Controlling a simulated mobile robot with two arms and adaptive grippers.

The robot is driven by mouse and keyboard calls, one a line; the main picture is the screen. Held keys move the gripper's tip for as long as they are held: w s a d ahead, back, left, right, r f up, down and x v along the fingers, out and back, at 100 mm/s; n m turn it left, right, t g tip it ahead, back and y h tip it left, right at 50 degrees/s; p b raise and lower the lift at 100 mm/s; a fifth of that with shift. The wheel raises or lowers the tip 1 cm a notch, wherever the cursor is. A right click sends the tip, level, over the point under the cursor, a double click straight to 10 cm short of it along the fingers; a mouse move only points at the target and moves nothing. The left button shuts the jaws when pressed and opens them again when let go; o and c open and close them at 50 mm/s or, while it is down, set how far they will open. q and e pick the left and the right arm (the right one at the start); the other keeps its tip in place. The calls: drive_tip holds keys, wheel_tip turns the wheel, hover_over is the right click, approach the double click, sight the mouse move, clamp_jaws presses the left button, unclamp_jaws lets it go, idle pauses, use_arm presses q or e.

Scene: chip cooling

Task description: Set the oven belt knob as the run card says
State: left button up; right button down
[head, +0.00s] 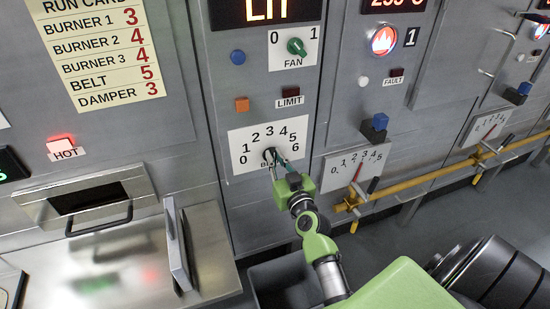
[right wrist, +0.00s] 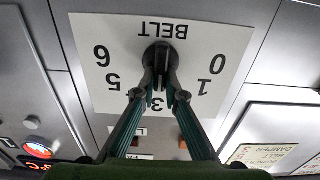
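The run card (head: 98,50) at upper left in the head view reads BELT 5. The belt dial plate (head: 236,139) is white, with numbers 0 to 6 around a dark knob (head: 269,154). My right gripper (head: 277,163) reaches the knob from below right. In the right wrist view the plate (right wrist: 100,25) is upside down, and the gripper's two fingers (right wrist: 160,85) close in on the dark round knob (right wrist: 158,55), one on each side. They appear shut on it. The fingers hide part of the knob, and I cannot tell which number it points to. My left gripper is not in view.
Above the dial are an orange button (head: 242,104), a LIMIT lamp (head: 290,93) and the green FAN knob (head: 297,47). A burner dial (head: 340,165) and a yellow pipe (head: 400,182) are to the right. An oven opening (head: 88,197) and metal tray (head: 130,265) are left.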

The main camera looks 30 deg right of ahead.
idle(0.4)
drive_tip(key=m, duration=0.4)
drive_tip(key=d+m, duration=0.1)
drive_tip(key=m, duration=0.6)
drive_tip(key=shift+s+d+f+m+p, duration=0.15)
drive_tip(key=shift+d+f+m+p, duration=0.1)
drive_tip(key=shift+f+m+p, duration=0.1)
idle(0.3)
drive_tip(key=c, duration=2.1)
unclamp_jaws()
